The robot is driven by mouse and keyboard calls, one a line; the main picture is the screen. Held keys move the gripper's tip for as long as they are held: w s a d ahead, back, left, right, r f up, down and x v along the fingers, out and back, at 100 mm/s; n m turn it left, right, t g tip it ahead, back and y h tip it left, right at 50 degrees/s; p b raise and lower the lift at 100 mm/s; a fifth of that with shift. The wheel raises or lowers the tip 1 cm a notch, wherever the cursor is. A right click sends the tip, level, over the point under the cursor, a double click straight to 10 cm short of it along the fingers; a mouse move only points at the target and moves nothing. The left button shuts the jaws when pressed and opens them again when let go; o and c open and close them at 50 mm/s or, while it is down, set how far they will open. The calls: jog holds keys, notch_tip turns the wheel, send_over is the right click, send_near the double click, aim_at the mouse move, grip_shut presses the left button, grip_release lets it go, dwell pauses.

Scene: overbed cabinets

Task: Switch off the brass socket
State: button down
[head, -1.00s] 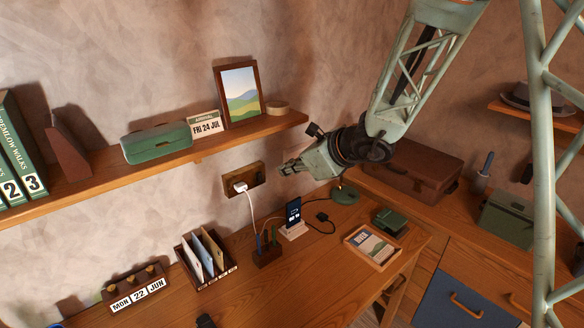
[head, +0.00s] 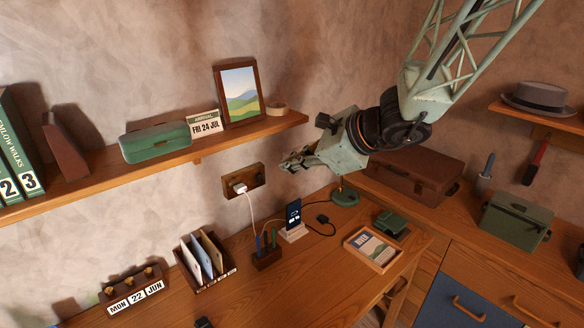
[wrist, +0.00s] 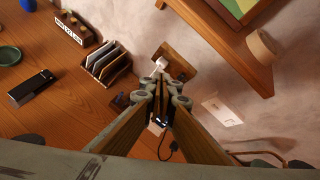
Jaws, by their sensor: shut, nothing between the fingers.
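A brown, brass-toned socket plate (head: 251,176) is on the wall below the shelf. A white plug with a white cable (head: 240,187) sits in its left part; a dark part shows at its right. The plate also shows in the wrist view (wrist: 182,66), just beyond the fingertips. My gripper (head: 287,163) is shut and empty, to the right of the plate and apart from it in the head view. Its fingers (wrist: 165,82) meet in the wrist view and hide part of what lies behind. The switch position is too small to tell.
A cream wall plate (wrist: 222,110) shows right of my fingers in the wrist view. The wooden shelf (head: 160,163) runs above the socket. Below, the desk holds a phone on a stand (head: 293,217), a pen block (head: 267,258) and a letter rack (head: 205,262).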

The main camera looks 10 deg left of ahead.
jog(key=shift+s+d+r+n, duration=0.3)
jog(key=shift+s+d+r, duration=0.05)
jog(key=shift+s, duration=0.3)
jog(key=shift+s+d+r+n, duration=0.3)
jog(key=shift+s+r, duration=0.05)
jog(key=shift+s, duration=0.25)
jog(key=s+d+r+n+g+h, duration=0.1)
jog(key=s+d+r+n, duration=0.2)
jog(key=s+d+n, duration=0.5)
jog(key=s+d+r+n+g+h, duration=0.15)
jog(key=s+d+r, duration=0.35)
jog(key=s, duration=0.6)
jog(key=s+d+f+n+t+h, duration=0.1)
jog(key=s+d+n+h, duration=0.2)
jog(key=s+d, duration=0.6)
jog(key=s+d+f+n+t+h, duration=0.1)
jog(key=s+d+n+h, duration=0.3)
jog(key=s+d, duration=0.6)
jog(key=d, duration=0.5)
